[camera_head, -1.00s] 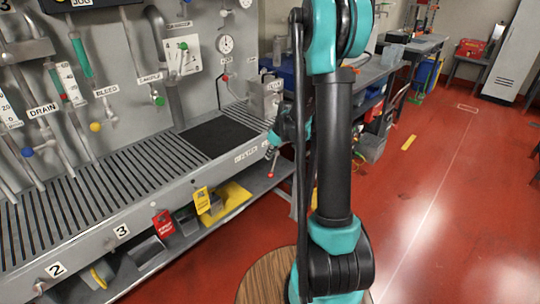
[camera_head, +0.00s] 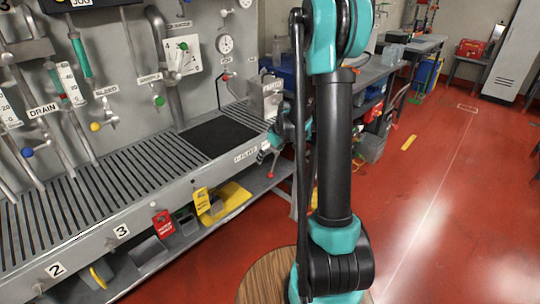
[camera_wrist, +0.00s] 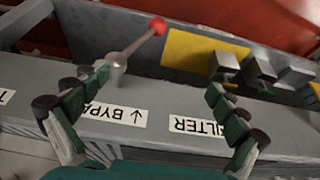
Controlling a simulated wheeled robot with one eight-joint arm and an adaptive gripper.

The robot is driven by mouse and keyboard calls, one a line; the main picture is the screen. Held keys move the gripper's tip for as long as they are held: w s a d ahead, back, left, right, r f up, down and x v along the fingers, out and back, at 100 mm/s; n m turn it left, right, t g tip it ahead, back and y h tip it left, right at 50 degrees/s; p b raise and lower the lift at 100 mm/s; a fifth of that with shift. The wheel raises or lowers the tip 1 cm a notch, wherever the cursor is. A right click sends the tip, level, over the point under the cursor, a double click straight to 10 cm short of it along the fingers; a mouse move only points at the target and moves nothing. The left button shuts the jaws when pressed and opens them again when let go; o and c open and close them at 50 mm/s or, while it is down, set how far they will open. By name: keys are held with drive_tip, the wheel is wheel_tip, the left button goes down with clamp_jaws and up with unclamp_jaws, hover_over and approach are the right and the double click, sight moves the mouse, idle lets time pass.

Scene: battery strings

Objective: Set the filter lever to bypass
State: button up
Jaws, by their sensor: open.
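The filter lever (camera_wrist: 138,42) is a thin metal rod with a red ball end. In the wrist view it rises from a round pivot on the grey ledge and slants up and right. The upside-down BYPASS label (camera_wrist: 112,112) is below the pivot, and the FILTER label (camera_wrist: 205,128) is to its right. My gripper (camera_wrist: 158,84) is open, with its fingers wide apart over the ledge. The left fingertip is close beside the lever's pivot; contact cannot be told. The right finger is well away from the rod. In the head view the red ball (camera_head: 270,174) shows below my gripper.
A yellow panel (camera_wrist: 205,50) and several grey blocks lie beyond the ledge in the wrist view. In the head view, a slotted drain ledge (camera_head: 110,185) runs left, with red and yellow tags hanging below. A cluttered bench (camera_head: 375,70) stands behind my arm; red floor is open at right.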

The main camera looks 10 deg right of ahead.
idle(0.3)
drive_tip(key=v, duration=1.2)
drive_tip(key=shift+w, duration=0.1)
